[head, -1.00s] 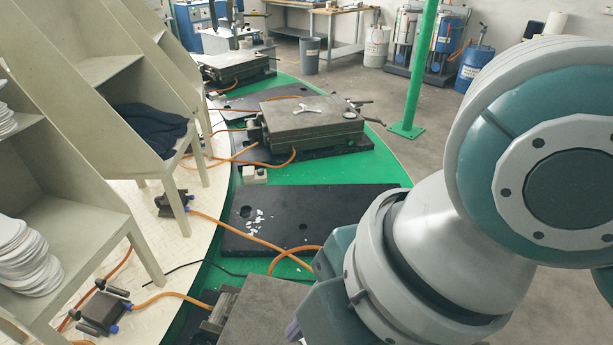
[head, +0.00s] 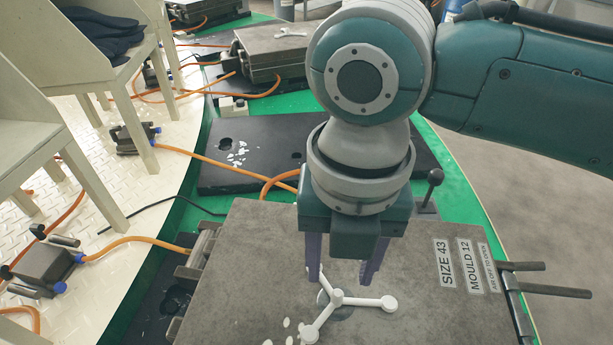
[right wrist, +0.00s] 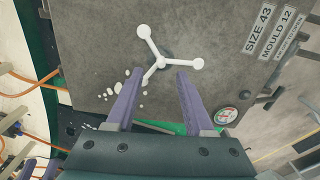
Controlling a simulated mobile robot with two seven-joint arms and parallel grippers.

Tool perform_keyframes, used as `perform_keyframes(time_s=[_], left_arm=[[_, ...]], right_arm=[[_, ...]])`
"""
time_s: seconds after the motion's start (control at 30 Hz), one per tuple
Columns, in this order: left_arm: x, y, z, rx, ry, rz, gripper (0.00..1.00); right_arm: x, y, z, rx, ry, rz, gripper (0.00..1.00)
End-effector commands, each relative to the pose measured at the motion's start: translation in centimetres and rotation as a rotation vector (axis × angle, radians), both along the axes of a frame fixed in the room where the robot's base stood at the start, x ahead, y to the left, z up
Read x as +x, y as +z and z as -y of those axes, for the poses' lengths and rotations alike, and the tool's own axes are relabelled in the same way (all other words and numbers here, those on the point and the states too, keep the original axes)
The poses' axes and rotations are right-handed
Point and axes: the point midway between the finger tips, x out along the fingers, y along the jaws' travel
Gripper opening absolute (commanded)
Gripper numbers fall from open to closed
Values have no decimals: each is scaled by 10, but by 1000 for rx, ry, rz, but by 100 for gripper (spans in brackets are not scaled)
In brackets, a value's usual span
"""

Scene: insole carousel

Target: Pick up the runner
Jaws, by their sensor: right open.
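The runner is a white three-armed piece with round knobs at its ends. It (head: 338,300) lies on top of the closed grey mould in the head view and also shows in the right wrist view (right wrist: 161,62). My right gripper (head: 342,278) points down just above the runner, with its purple fingers apart and nothing between them. In the right wrist view the fingertips (right wrist: 158,75) are just short of the runner's centre.
The mould (head: 270,240) bears labels reading SIZE 43 and MOULD 12, with two rods (head: 545,278) sticking out at right. White flakes (right wrist: 115,90) lie near the runner. Another mould (head: 275,50) stands behind a flat black plate (head: 225,180). Orange hoses and cream shelving (head: 35,130) are at left.

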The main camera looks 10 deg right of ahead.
Motion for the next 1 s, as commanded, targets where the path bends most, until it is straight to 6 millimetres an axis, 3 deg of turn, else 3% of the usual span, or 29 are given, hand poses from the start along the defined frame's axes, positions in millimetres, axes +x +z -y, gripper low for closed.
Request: perform_keyframes(time_s=[0.3,0.57,1.0], left_arm=[[1,-3,0,0,1,2,50],[1,-3,0,0,1,3,50],[1,-3,0,0,2,3,50]], right_arm=[[-3,-45,2,-1,-1,-1,53],[-2,-48,2,1,0,1,53],[-2,-47,2,0,-1,1,3]])
